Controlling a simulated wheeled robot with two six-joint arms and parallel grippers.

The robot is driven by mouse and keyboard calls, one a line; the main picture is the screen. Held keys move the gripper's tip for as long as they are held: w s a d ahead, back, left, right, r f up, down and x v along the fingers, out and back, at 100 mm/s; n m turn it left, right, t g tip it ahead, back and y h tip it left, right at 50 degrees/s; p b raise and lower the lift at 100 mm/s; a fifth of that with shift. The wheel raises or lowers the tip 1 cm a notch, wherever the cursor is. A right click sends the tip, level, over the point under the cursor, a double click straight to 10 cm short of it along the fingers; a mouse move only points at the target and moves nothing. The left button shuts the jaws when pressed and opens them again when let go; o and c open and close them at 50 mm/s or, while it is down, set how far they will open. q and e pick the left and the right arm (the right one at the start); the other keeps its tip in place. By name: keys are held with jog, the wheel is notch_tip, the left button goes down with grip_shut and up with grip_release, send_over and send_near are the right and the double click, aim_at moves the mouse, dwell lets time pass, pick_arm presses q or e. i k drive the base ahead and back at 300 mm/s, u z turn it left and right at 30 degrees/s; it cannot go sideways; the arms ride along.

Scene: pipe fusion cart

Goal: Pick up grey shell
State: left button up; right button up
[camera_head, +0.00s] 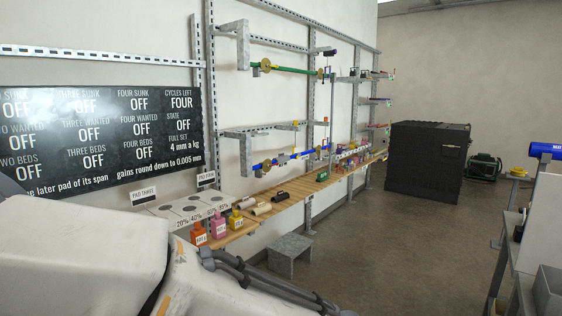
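Several small half-round pieces lie on the wooden shelf along the left wall, beyond the coloured bottles. A cream piece (246,202) lies nearest, a second pale piece (262,208) is beside it, and a dark grey piece (280,196) lies just farther along. The dark grey one looks most like the grey shell, but it is too small to tell for sure. Neither gripper shows. Parts of my own arm fill the lower left, well in front of the shelf.
Orange, pink and yellow bottles (218,226) stand at the near shelf end by a panel with dark discs (190,208). Blue (290,160) and green (290,69) pipes hang above. A grey step stool (290,255) stands below. A black cabinet (426,160) stands behind open floor.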

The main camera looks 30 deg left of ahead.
aim_at(282, 158)
jog(key=u, duration=0.55)
jog(key=k, duration=0.65)
jog(key=u, duration=0.05)
jog(key=i, duration=1.5)
jog(key=z, duration=0.6)
jog(key=i, duration=1.95)
jog(key=u, duration=0.45)
jog(key=i, duration=1.3)
jog(key=u, duration=1.45)
jog(key=i, duration=1)
jog(key=u, duration=0.6)
